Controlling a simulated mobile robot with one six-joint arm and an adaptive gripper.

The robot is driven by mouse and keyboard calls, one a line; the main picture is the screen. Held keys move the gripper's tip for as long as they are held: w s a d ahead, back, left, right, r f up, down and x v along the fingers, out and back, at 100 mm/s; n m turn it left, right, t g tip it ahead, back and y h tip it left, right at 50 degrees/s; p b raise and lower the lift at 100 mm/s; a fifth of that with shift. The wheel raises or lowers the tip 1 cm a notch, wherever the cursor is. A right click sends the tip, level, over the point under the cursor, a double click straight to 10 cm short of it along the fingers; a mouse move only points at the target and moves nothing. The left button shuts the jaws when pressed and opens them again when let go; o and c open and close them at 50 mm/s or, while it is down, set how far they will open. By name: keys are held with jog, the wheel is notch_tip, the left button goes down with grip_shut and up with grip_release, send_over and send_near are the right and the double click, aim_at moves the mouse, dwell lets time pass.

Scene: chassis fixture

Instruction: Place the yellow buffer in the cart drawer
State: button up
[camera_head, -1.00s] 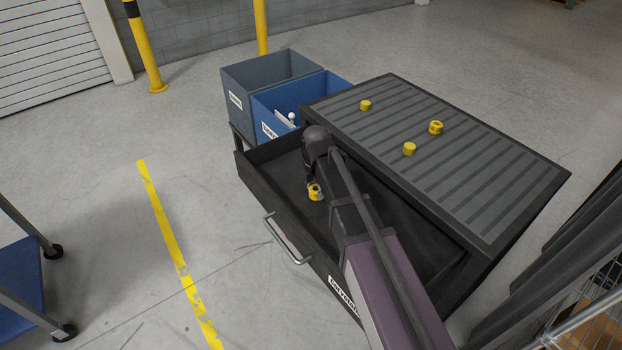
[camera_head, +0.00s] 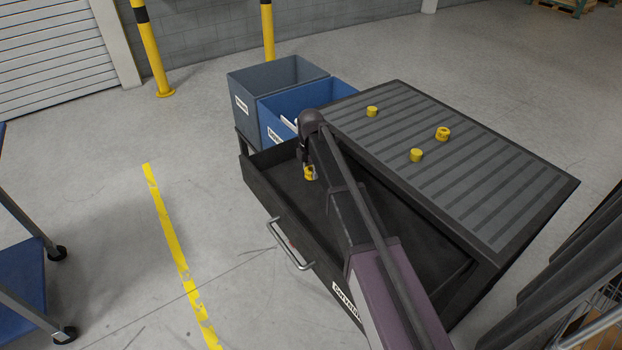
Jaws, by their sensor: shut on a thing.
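My gripper (camera_head: 309,171) is shut on a yellow buffer (camera_head: 310,176) and holds it over the open cart drawer (camera_head: 285,183). The fingers are small and partly hidden behind the buffer and my arm. I cannot tell whether the buffer touches the drawer floor. The drawer is black, pulled out, with a metal handle (camera_head: 290,244) at its front. My arm crosses the drawer and hides part of its inside. Three other yellow buffers, at the left (camera_head: 371,111), middle (camera_head: 416,155) and right (camera_head: 442,133), sit on the ribbed cart top (camera_head: 470,180).
A grey bin (camera_head: 265,80) and a blue bin (camera_head: 283,112) stand behind the drawer, with white items in the blue one. A blue cart (camera_head: 25,290) is at the left edge. Dark rack parts (camera_head: 575,250) are at the right.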

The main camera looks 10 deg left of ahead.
aim_at(311, 185)
jog(key=shift+f, duration=0.1)
jog(key=shift+f+b, duration=1.7)
jog(key=shift+b, duration=0.1)
jog(key=shift+f, duration=0.2)
jog(key=o, duration=1.2)
jog(key=shift+r, duration=0.1)
notch_tip(311, 185, up, 12)
jog(key=p, duration=1.2)
jog(key=shift+r, duration=0.15)
